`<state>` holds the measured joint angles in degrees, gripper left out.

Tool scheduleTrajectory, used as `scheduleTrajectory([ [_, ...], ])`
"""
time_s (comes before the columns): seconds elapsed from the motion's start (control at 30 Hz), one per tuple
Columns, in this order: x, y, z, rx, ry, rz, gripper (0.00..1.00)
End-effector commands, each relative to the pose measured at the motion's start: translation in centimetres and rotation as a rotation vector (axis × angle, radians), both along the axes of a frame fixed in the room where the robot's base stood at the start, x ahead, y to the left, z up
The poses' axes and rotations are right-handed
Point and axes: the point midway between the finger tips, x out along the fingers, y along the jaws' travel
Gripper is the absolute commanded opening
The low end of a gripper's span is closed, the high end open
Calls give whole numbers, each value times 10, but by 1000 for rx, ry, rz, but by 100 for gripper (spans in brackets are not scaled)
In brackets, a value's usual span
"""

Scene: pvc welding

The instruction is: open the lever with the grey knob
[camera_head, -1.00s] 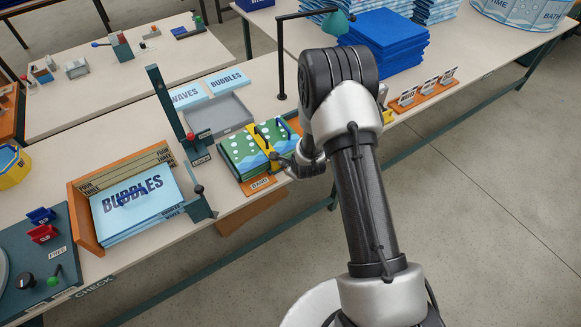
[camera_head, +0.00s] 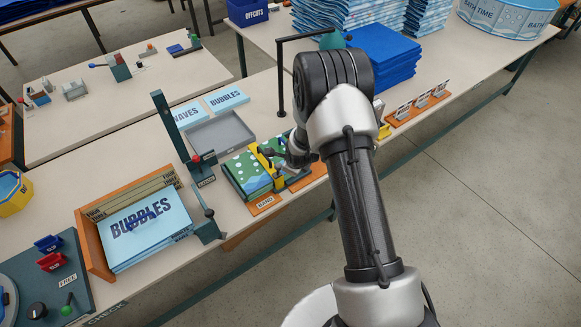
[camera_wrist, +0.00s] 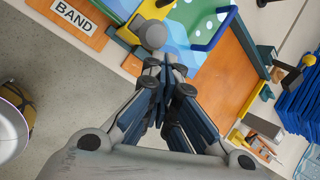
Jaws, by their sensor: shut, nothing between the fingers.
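The grey knob (camera_wrist: 152,35) is a round ball just beyond my fingertips in the wrist view. Its lever is mostly hidden behind the knob and my fingers, so I cannot tell its angle. My gripper (camera_wrist: 170,68) is shut and empty, its tips close to the knob; I cannot tell whether they touch. In the head view my gripper (camera_head: 285,160) is over the right side of a green dotted stack (camera_head: 241,174) with yellow parts (camera_head: 264,164). My wrist partly covers this spot.
An orange board with a BAND label (camera_wrist: 75,15) lies beside the stack. A grey tray (camera_head: 222,133) and a tall dark post (camera_head: 170,127) stand to the left. A black lamp stand (camera_head: 281,85) rises behind. A blue curved bar (camera_wrist: 218,32) is close right of my fingers.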

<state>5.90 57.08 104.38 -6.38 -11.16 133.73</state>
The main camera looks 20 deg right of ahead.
Motion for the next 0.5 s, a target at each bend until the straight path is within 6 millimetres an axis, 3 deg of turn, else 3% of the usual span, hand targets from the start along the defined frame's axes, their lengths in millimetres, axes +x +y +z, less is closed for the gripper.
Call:
scheduleTrajectory([
  [0.5,-1,0,15,0,1,0,0],
])
